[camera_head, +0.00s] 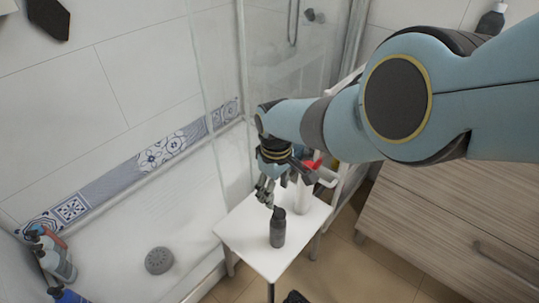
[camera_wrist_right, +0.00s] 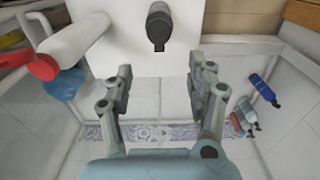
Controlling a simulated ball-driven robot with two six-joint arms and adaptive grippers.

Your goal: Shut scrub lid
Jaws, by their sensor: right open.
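A dark grey bottle (camera_head: 277,232), which looks like the scrub, stands upright on a small white table (camera_head: 248,246). It also shows at the top of the right wrist view (camera_wrist_right: 158,24). Its dark top is small, and I cannot tell whether the lid is open or shut. My right gripper (camera_head: 266,196) is above the table, just behind and left of the bottle top in the head view. In the wrist view its fingers (camera_wrist_right: 162,78) are spread with nothing between them, and the bottle lies beyond the fingertips. My left gripper is not in view.
A white cylindrical container (camera_wrist_right: 75,42) with a red end (camera_wrist_right: 36,67) stands beside the dark bottle. A glass shower screen and white shower tray (camera_head: 120,262) are left of the table. Several bottles (camera_head: 58,262) stand at far left. A wooden drawer unit (camera_head: 450,225) is at right.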

